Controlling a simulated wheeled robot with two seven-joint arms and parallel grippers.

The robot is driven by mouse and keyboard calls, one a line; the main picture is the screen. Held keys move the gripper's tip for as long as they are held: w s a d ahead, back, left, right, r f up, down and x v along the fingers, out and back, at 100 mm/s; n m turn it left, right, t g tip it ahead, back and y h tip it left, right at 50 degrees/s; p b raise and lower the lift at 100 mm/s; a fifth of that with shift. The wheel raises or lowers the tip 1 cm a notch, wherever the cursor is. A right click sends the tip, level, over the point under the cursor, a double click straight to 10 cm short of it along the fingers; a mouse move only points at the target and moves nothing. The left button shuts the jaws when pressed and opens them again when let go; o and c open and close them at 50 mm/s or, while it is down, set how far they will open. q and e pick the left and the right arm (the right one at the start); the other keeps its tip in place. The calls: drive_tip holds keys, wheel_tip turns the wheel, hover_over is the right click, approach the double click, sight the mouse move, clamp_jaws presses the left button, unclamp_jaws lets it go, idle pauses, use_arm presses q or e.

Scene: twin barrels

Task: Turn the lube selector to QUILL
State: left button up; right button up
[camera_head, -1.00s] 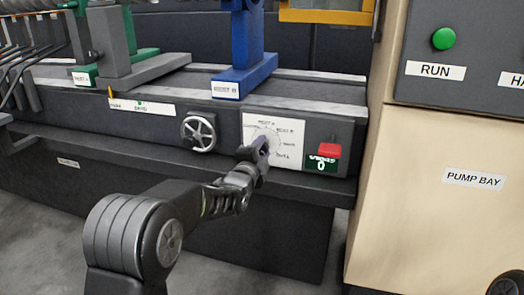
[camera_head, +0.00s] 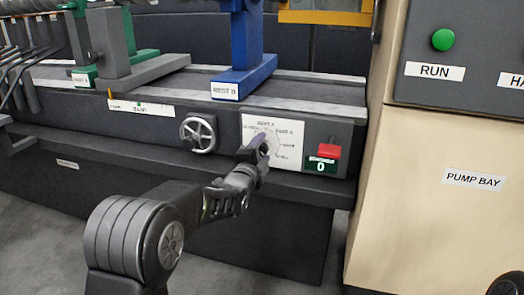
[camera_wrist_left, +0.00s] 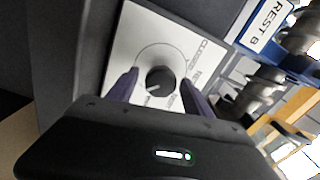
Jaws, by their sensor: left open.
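The lube selector is a dark round knob (camera_wrist_left: 160,80) at the middle of a white label plate (camera_wrist_left: 125,35). In the wrist view a pale mark on the knob points to the lower left, and one label reads like "CLOSED". The plate also shows in the head view (camera_head: 288,158), but its lettering is too blurred to read surely, and my gripper hides most of the knob. My left gripper (camera_head: 258,146) is open at the plate. In the wrist view its two fingers (camera_wrist_left: 159,80) stand on either side of the knob, with gaps visible. My right gripper is out of view.
A handwheel (camera_head: 198,133) is left of the plate, and a red button (camera_head: 329,151) is right of it. A blue rest (camera_head: 241,70) stands above. A beige cabinet (camera_head: 430,220) with a green RUN button (camera_head: 443,40) rises at the right.

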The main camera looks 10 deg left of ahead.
use_arm(q)
drive_tip(key=shift+s, duration=0.1)
drive_tip(key=s+p, duration=0.1)
drive_tip(key=s, duration=0.6)
drive_tip(key=shift+s+a+p, duration=0.25)
drive_tip(key=shift+s+p, duration=0.05)
drive_tip(key=shift+p, duration=0.1)
